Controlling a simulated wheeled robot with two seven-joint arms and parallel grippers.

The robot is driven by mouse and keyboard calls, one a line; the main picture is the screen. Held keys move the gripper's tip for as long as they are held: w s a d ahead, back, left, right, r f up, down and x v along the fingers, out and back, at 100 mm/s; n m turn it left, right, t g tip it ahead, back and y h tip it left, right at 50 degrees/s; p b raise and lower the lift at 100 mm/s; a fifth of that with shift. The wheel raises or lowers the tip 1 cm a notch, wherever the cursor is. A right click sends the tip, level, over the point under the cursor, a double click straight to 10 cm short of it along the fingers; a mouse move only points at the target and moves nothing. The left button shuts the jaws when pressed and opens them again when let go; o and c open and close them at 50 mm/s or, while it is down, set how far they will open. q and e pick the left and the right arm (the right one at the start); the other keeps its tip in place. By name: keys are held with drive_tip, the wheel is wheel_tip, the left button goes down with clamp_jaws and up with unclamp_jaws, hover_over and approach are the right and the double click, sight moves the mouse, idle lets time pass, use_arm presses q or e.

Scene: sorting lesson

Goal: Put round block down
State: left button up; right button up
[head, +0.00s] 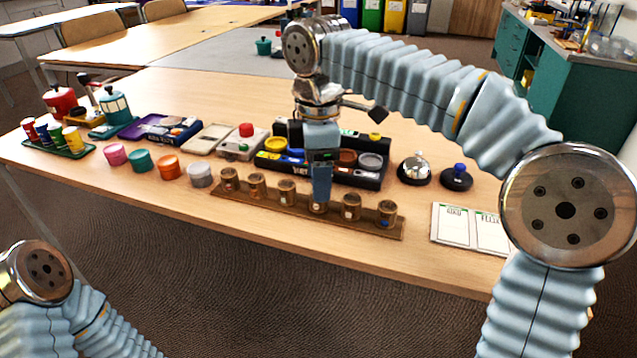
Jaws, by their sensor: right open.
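My right gripper (320,192) points straight down over the wooden strip (240,201) at the front of the table. It is open, with its fingertips at one of the brown round blocks (318,208) standing on the strip. Whether the fingers touch that block cannot be told. Several similar brown round blocks with small labels stand along the strip, among them one at the left end (229,180) and one at the right end (387,214). Which one the task names is not clear. My left arm shows at the lower left, but its gripper is out of view.
Left of the strip stand grey (200,175), orange (168,167), green (140,160) and pink (115,155) round pieces. A black tray (370,180) is behind the gripper. A bell (414,170) and white cards (452,226) lie right.

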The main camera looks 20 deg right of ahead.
wheel_tip(320, 180, up, 9)
drive_tip(key=p, duration=0.2)
drive_tip(key=shift+c, duration=0.2)
idle(1.7)
